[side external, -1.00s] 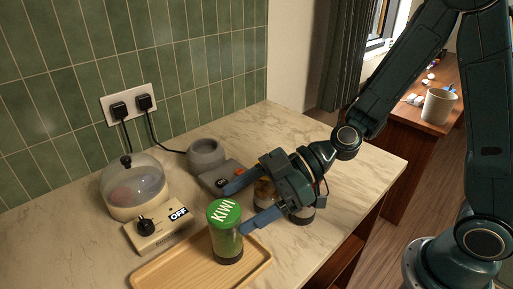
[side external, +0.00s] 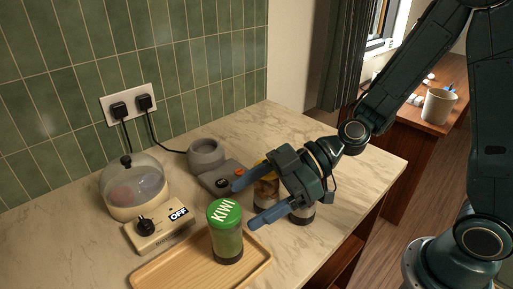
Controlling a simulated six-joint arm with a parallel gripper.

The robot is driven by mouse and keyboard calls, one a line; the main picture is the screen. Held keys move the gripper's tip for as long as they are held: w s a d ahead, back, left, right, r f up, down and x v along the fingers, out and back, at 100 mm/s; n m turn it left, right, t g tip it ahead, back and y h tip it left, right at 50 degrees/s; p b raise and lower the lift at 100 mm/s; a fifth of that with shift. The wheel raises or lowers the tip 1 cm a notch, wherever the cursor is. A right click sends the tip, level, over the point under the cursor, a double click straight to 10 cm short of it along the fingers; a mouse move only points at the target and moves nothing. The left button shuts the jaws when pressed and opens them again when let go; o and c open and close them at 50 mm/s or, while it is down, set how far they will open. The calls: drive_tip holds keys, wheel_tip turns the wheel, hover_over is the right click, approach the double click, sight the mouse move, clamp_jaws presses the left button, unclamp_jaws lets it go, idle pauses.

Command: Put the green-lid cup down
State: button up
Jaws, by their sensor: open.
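The green-lid cup (side external: 227,240) is a clear cup with green contents and a green lid marked KIWI. It stands upright at the right end of the wooden tray (side external: 160,277). My gripper (side external: 252,204) is open and empty, its two blue fingers pointing toward the cup from the right. The fingers are apart from the cup, with a small gap between.
Other cups (side external: 265,192) stand behind my gripper, partly hidden by it. A domed cooker (side external: 136,187) with an OFF dial box (side external: 160,227) is at left, and a grey appliance (side external: 207,157) is at the back. The tray's left part is clear.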

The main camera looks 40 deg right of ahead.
drive_tip(key=s+d+r+m+h, duration=0.4)
drive_tip(key=s+d+m+h, duration=0.2)
drive_tip(key=d, duration=0.5)
drive_tip(key=s+d+r+m+h, duration=0.4)
drive_tip(key=s+d+m+h, duration=0.2)
drive_tip(key=d, duration=0.5)
drive_tip(key=shift+s+d+r+m+t, duration=0.2)
drive_tip(key=shift+s+m+t, duration=0.1)
drive_tip(key=shift+s+m, duration=0.55)
